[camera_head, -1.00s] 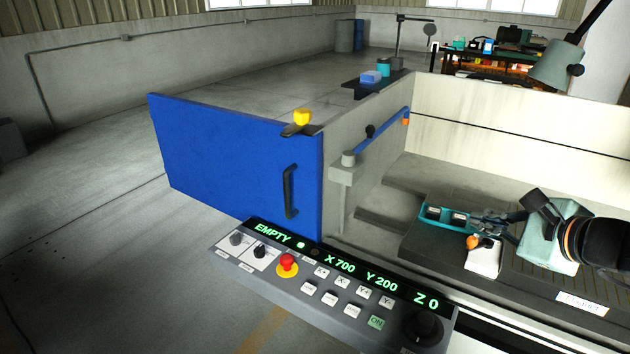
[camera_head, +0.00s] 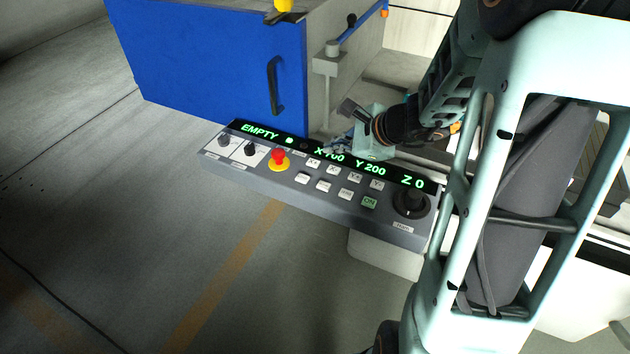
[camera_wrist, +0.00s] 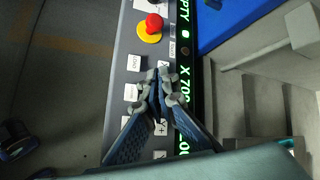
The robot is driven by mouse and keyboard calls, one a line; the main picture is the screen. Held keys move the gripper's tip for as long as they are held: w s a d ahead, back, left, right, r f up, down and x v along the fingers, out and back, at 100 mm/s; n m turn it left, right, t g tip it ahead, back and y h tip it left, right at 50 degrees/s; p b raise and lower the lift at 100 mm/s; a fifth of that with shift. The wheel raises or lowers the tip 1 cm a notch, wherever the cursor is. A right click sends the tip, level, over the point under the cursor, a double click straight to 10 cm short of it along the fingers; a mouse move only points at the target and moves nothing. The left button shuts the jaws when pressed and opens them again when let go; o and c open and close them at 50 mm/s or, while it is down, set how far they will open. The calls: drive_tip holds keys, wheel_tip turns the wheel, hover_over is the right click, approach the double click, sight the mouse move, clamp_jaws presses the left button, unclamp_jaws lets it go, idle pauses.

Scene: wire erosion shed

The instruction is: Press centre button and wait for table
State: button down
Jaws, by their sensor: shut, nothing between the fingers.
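The control panel (camera_head: 310,210) carries two rows of small buttons. One lower-row button, between the HOME button (camera_wrist: 131,92) and the green ON button (camera_head: 369,202), is white (camera_head: 346,194); its label is too small to read. My gripper (camera_head: 332,147) is shut and empty, at the panel's display edge. In the wrist view its fingertips (camera_wrist: 158,76) point down over the upper button row and hide part of it. The display (camera_head: 375,169) reads EMPTY, Y 200 and Z 0, with its X figure partly covered by the gripper. My arm hides most of the machine table.
A red stop button (camera_head: 278,158) on a yellow base and two dark knobs sit at the panel's left. A large black handwheel (camera_head: 411,201) is at its right. The blue door (camera_head: 210,65) stands behind the panel. The floor in front is clear.

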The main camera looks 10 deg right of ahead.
drive_tip(key=shift+a+f, duration=0.35)
drive_tip(key=shift+a, duration=0.45)
drive_tip(key=shift+f, duration=0.1)
drive_tip(key=b, duration=0.6)
hover_over(326, 187)
wheel_tip(326, 187, down, 8)
drive_tip(key=shift+r, duration=0.2)
drive_tip(key=shift+f+b, duration=0.55)
drive_tip(key=shift+b, duration=0.2)
drive_tip(key=shift+f+b, duration=0.45)
drive_tip(key=shift+b, duration=0.15)
